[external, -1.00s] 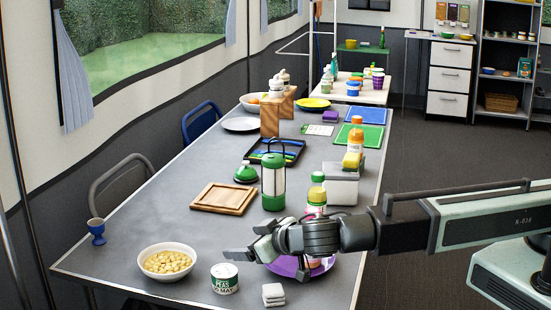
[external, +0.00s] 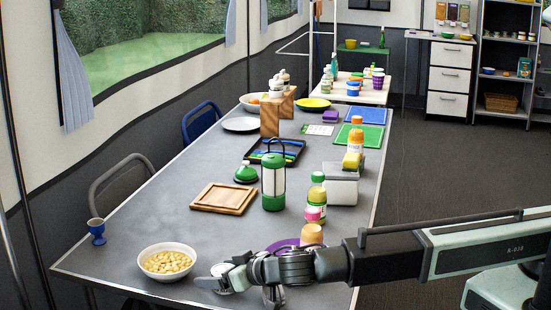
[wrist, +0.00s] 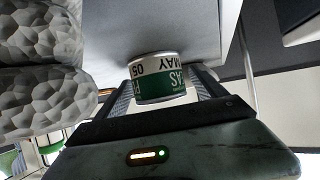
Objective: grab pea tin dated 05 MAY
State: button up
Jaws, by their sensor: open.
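The pea tin (wrist: 160,88) has a green and white label, seen upside down in the wrist view, with "05 MAY" on its white part. It stands upright on the grey table (external: 130,235). My gripper (external: 240,287) is open at table height, with its fingers on either side of the tin. In the wrist view the tin sits between the two fingers, and I cannot tell whether either touches it. In the external view the gripper hides most of the tin.
A white bowl of pale yellow pieces (external: 167,262) stands just left of the gripper. A purple plate (external: 283,244) lies partly behind my arm, near a peach-coloured cup (external: 312,235).

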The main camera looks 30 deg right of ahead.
jog(key=shift+w+a+f, duration=0.25)
jog(key=shift+w+f, duration=0.05)
jog(key=shift+w, duration=0.1)
jog(key=shift+r, duration=0.1)
jog(key=c, duration=1.6)
